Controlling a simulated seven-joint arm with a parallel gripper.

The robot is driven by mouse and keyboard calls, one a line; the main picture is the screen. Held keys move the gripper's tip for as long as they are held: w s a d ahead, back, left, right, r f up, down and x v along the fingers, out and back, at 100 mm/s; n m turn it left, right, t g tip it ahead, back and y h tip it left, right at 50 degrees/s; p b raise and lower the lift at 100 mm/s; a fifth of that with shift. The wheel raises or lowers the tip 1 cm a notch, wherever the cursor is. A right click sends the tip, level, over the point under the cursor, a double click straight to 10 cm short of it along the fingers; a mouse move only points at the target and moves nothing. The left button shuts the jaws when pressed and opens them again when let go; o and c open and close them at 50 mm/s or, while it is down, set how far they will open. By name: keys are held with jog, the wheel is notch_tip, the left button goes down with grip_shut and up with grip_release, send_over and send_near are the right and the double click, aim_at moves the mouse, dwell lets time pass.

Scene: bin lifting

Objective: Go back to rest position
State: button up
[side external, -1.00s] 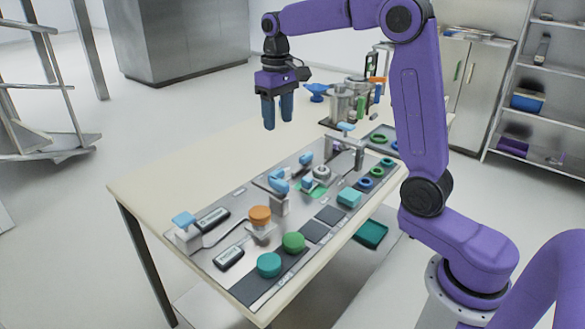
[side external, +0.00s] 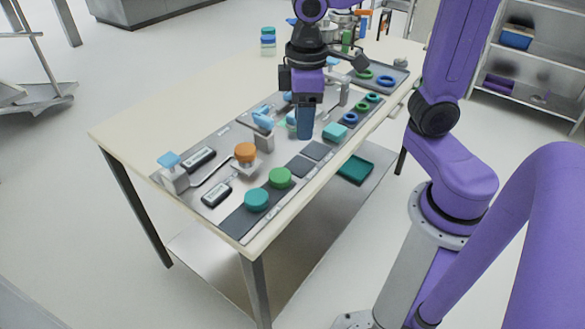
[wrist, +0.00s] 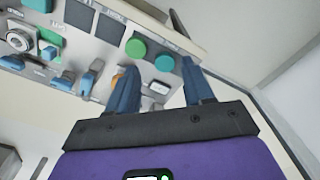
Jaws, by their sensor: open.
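My gripper (side external: 305,122) points down above the panel board (side external: 227,222) on the table, with its blue fingers seen nearly edge-on in the side view. In the wrist view my gripper (wrist: 158,65) has its two fingers apart. Nothing is held between them. The green disc (wrist: 136,48) and the teal disc (wrist: 165,63) show beyond the fingertips. An orange knob (wrist: 118,78) is partly hidden by the left finger. In the side view the gripper hides part of the board's middle.
The board carries the orange knob (side external: 245,152), green disc (side external: 280,178), teal disc (side external: 256,199) and a teal block (side external: 334,132). A tray with rings (side external: 395,72) is at the back right. Stacked jars (side external: 268,40) stand at the back. The table's left side (side external: 150,120) is clear.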

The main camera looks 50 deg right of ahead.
jog(key=s+d+f+n, duration=0.1)
jog(key=s+f+n, duration=0.1)
jog(key=s, duration=0.4)
jog(key=s+d+f+n, duration=0.1)
jog(key=s+f+n, duration=0.1)
jog(key=s, duration=0.5)
jog(key=shift+s+d+n, duration=0.15)
jog(key=shift+d+n, duration=0.15)
